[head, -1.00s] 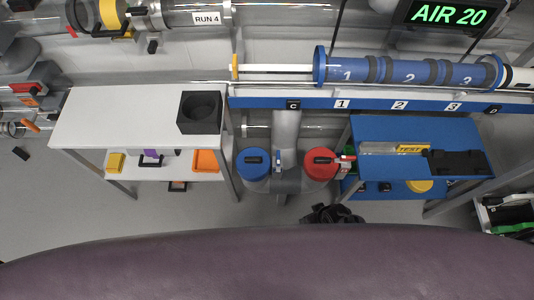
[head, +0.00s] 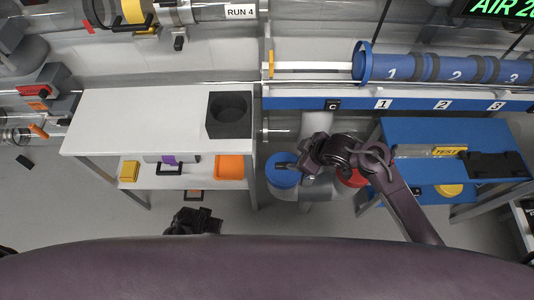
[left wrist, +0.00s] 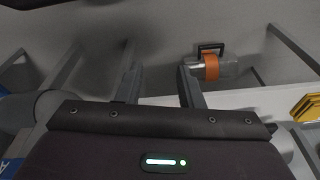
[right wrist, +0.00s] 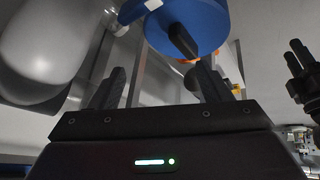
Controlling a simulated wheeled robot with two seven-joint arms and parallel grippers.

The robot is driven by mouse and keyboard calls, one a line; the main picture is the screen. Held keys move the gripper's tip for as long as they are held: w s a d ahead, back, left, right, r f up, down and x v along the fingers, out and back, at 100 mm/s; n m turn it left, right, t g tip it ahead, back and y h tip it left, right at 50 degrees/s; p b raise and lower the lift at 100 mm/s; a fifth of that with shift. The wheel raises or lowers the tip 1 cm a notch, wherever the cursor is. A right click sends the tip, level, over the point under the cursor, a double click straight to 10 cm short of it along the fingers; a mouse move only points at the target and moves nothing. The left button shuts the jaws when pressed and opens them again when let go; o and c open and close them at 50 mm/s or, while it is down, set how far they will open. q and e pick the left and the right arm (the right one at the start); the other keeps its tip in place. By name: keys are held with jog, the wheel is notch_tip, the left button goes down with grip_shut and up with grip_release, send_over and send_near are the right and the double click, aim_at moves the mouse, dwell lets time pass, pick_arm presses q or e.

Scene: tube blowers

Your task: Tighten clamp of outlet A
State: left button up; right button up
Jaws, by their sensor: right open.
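In the head view, a blue round outlet cap (head: 282,176) with a dark lever sits left of a red one (head: 352,178), which my right arm partly covers. I cannot read a letter on either cap. My right gripper (head: 303,165) is at the blue cap's right side. In the right wrist view, the blue cap (right wrist: 188,22) and its black lever (right wrist: 182,40) are just beyond the open, empty right fingers (right wrist: 160,72), nearer the right finger. My left gripper (head: 192,220) is low over the floor. In the left wrist view its fingers (left wrist: 158,70) are open and empty.
A white table (head: 150,115) with a black holder (head: 229,116) stands left of the outlets. A blue table (head: 440,135) stands to the right. Clear tubes and a blue numbered cylinder (head: 440,68) run along the back. Grey floor is free at the front left.

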jog(key=d+r+n+g+b, duration=0.2)
jog(key=d+n+g, duration=0.35)
jog(key=d, duration=0.25)
jog(key=shift+n+t, duration=0.25)
jog(key=b+x, duration=0.1)
jog(key=x, duration=0.5)
jog(key=shift+w+a, duration=0.2)
jog(key=shift+a+f, duration=0.2)
jog(key=shift+f, duration=0.35)
pick_arm(q)
jog(key=s+f, duration=0.4)
jog(key=f, duration=0.5)
jog(key=shift+a+f, duration=0.3)
pick_arm(e)
jog(key=c, duration=1)
pick_arm(q)
jog(key=shift+r, duration=0.1)
